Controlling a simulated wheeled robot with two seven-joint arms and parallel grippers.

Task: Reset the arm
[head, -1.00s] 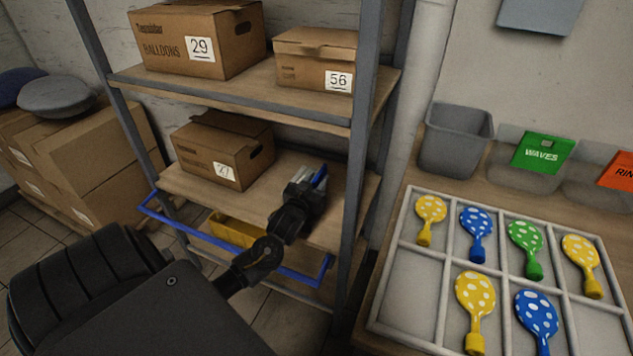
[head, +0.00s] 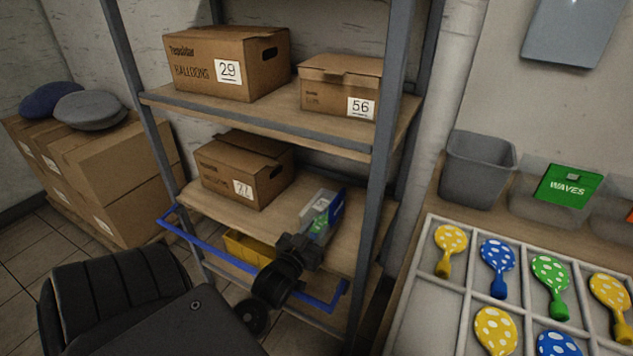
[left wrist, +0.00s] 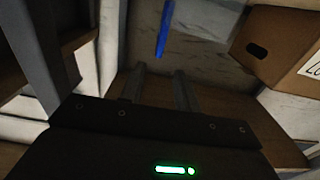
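My left arm reaches from the lower left to the lower shelf (head: 200,194) of the rack. My left gripper (head: 308,228) is over the front right part of this shelf. Just beyond it is a blue and pale item (head: 336,208) with a green patch, partly hidden by the gripper. In the left wrist view the two grey fingers (left wrist: 160,85) are apart with nothing between them. A thin blue strip (left wrist: 163,30) shows ahead of them, clear of the fingertips. My right gripper is not in view.
Box 27 (head: 228,172) stands left of the gripper. Boxes 29 (head: 215,65) and 56 (head: 330,82) are on the upper shelf (head: 245,108). A blue rail (head: 215,252) and a rack post (head: 380,190) are close. Right are a grey bin (head: 475,172) and divided balloon tray (head: 470,292).

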